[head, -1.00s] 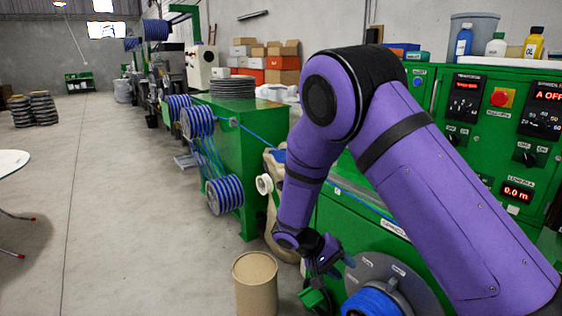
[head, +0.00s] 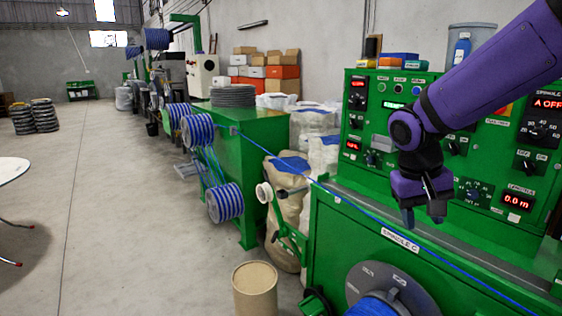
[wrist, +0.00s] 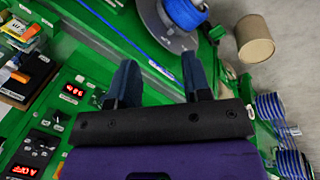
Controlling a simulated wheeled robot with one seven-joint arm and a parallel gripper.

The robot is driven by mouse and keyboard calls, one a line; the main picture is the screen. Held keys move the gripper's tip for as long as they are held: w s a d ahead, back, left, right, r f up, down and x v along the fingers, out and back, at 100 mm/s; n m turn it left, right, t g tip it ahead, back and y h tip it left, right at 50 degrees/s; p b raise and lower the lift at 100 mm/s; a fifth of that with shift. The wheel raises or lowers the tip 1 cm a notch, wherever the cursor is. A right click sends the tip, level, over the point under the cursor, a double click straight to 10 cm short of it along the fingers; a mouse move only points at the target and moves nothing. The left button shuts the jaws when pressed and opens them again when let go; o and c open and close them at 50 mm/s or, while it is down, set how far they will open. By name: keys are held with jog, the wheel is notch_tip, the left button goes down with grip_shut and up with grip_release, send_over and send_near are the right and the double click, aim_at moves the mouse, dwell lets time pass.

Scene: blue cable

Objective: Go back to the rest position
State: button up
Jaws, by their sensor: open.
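My gripper (head: 424,222) hangs in front of the green control panel, above the green spooling machine, at the end of my purple arm. In the wrist view its two dark blue fingers (wrist: 163,88) are apart with nothing between them. The blue cable (head: 345,200) runs from the blue-striped reels on the left across the front of the machine, below my gripper. The blue spool (head: 372,306) sits on its grey flange at the bottom edge of the head view; the spool also shows in the wrist view (wrist: 184,14).
The green control panel (head: 455,150) stands close behind my gripper. A brown drum (head: 255,290) stands on the floor in front of the machine. Sacks (head: 290,195) lean by the green cabinet (head: 262,165). The floor to the left is clear up to a white table (head: 10,168).

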jog(key=s+d+r+t+y, duration=0.1)
jog(key=s+r, duration=0.3)
jog(key=s, duration=0.4)
jog(key=s+d+r+t+y, duration=0.1)
jog(key=s+r+t, duration=0.3)
jog(key=s, duration=0.4)
jog(key=shift+s+d+r+n+y, duration=0.2)
jog(key=shift+s+d+n+y, duration=0.15)
jog(key=shift+d, duration=0.55)
